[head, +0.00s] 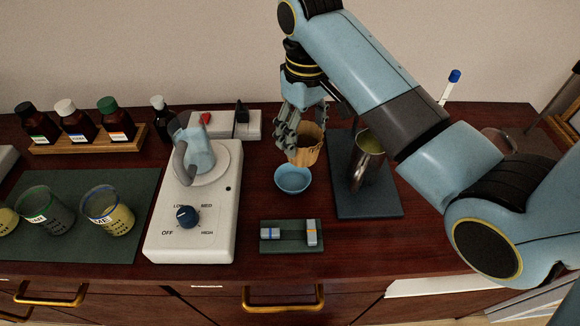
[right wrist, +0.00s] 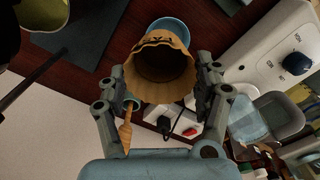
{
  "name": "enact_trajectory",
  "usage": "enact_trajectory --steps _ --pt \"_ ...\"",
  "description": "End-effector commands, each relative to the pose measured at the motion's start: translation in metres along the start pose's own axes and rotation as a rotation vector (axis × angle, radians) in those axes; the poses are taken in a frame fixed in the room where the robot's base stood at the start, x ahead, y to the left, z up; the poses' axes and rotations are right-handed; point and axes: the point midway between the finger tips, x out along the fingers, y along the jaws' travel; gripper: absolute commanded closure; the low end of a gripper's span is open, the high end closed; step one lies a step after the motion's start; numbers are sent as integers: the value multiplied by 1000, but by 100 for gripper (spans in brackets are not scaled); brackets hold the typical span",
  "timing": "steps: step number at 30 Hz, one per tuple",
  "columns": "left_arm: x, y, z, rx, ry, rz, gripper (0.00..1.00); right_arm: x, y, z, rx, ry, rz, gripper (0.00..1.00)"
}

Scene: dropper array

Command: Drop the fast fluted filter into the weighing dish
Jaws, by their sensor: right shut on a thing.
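My right gripper (head: 303,134) is shut on a tan fluted filter (head: 309,148), a pleated cup with a wavy rim. It holds the filter just above and slightly right of the light-blue weighing dish (head: 292,180), which sits on the dark wood bench. In the right wrist view the filter (right wrist: 162,62) is between the two fingers, its round opening facing the camera. The dish (right wrist: 172,27) shows partly behind the filter there. My left gripper is not in view.
A dark stand (head: 370,200) with a metal cup (head: 369,165) is on the right. A green tray (head: 291,249) with two grey blocks lies in front. Beakers and bottles are farther left.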

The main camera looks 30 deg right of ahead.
Motion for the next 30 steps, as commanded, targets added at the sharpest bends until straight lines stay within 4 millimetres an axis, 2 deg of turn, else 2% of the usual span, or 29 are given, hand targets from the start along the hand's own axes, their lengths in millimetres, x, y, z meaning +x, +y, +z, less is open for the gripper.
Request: enact_trajectory --steps 3,5,8,15,20,21,26,30 --pt "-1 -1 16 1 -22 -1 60 16 0 1 0 -3 -1 50" --pt "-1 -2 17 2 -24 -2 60 22 0 0 0 -2 -1 50" --pt "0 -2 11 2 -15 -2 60 31 0 0 0 -1 -1 50" --pt "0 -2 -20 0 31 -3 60 38 0 0 0 0 0 50" --pt "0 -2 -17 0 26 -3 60 38 0 0 0 0 0 50" --pt "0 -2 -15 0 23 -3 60 38 0 0 0 0 0 29" --pt "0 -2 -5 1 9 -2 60 38 0 0 0 0 0 8" --pt "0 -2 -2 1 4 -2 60 38 0 0 0 0 0 5"
